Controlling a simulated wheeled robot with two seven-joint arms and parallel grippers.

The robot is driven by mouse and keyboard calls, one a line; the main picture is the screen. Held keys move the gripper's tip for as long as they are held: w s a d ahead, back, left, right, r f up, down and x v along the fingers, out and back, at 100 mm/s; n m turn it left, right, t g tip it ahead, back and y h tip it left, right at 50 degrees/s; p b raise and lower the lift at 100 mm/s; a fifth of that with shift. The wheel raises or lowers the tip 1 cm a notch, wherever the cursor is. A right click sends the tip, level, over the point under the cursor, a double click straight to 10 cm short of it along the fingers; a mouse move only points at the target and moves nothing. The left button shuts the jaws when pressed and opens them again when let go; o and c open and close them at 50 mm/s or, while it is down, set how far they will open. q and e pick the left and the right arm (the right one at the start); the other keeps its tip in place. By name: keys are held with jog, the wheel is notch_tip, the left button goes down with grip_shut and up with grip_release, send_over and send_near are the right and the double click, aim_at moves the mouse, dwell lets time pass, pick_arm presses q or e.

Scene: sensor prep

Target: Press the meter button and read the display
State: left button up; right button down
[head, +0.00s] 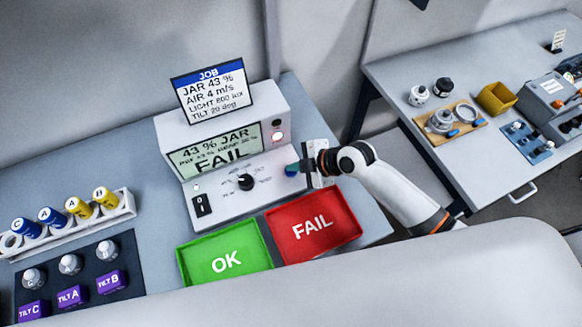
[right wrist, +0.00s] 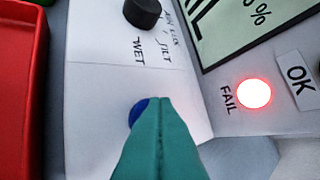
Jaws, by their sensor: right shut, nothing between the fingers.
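The white meter (head: 222,205) stands on the bench. Its display (head: 215,149) reads "43 % JAR" above a smaller line I cannot read surely, with a large "FAIL" below. The red lamp (head: 277,136) is lit; in the right wrist view the lit lamp (right wrist: 254,93) is marked FAIL. A black knob (head: 245,182) sits on the sloped front panel. My right gripper (head: 292,170) is shut and empty, its teal fingertips (right wrist: 160,125) at the blue button (right wrist: 137,108), partly covering it. I cannot tell whether they touch. My left gripper is out of view.
A job card (head: 212,88) on top lists JAR 43 %, AIR, LIGHT and TILT. A green OK tray (head: 190,262) and red FAIL tray (head: 345,215) lie in front, both empty. A vial rack (head: 125,208) and tilt sensors (head: 70,297) stand left. A side table (head: 400,75) is right.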

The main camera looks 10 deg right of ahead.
jog(key=shift+r+p, duration=0.45)
jog(key=shift+r, duration=0.25)
notch_tip(320, 180, up, 5)
jog(key=p, duration=0.4)
dwell(0.7)
